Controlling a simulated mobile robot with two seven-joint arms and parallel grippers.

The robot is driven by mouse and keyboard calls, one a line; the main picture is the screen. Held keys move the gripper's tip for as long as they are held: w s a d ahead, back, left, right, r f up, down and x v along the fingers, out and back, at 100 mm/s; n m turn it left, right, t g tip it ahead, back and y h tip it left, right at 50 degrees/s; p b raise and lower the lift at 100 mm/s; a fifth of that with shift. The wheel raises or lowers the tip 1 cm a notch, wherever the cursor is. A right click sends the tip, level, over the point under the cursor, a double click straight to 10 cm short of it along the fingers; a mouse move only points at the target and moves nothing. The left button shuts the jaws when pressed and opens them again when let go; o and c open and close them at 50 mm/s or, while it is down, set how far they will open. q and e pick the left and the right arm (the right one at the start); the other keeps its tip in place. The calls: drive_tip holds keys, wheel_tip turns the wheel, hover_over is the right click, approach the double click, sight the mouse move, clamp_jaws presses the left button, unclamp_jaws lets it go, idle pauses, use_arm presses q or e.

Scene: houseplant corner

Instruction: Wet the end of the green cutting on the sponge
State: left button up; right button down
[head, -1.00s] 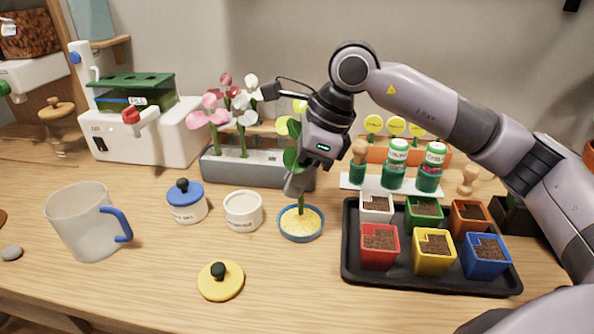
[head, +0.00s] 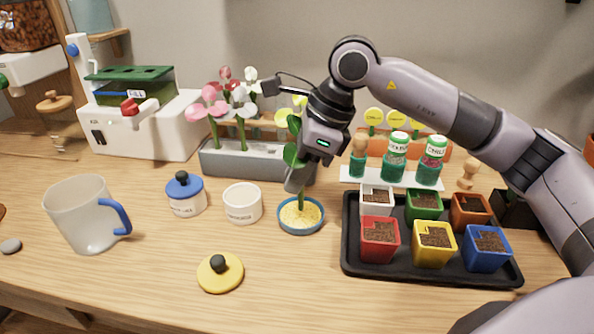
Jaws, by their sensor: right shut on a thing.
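The sponge (head: 301,217) is a round yellow pad in a blue dish on the table's middle. The green cutting (head: 300,200) stands upright, its stem end at the sponge's surface; I cannot tell how firmly it presses. Its leaves (head: 291,156) show beside the gripper. My right gripper (head: 297,182) is shut on the cutting, above the sponge. Its fingers partly hide the stem. My left gripper is out of view.
A white open jar (head: 242,204) and a blue-lidded jar (head: 185,196) stand left of the dish. A black tray (head: 432,277) with several coloured pots is at right. A grey planter (head: 257,165) with flowers stands behind. A yellow lid (head: 220,273) lies in front.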

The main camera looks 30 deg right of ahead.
drive_tip(key=shift+f+b, duration=0.45)
drive_tip(key=shift+f, duration=0.2)
idle(1.3)
drive_tip(key=shift+r, duration=0.15)
drive_tip(key=shift+r+p, duration=2.55)
drive_tip(key=shift+r, duration=0.95)
drive_tip(key=s+f+n+g+h+p, duration=0.1)
drive_tip(key=n+g, duration=0.1)
drive_tip(key=n, duration=0.6)
drive_tip(key=s+f+n+g+h+p, duration=0.1)
drive_tip(key=s+n+g+p, duration=0.1)
drive_tip(key=n, duration=0.5)
drive_tip(key=s+f+n+g+h+p, duration=0.1)
drive_tip(key=n+g+p, duration=0.1)
drive_tip(key=n, duration=0.6)
drive_tip(key=shift+s+a+f+n+h, duration=0.25)
drive_tip(key=shift+s+a+n+h, duration=0.05)
drive_tip(key=shift+s+a+h, duration=0.1)
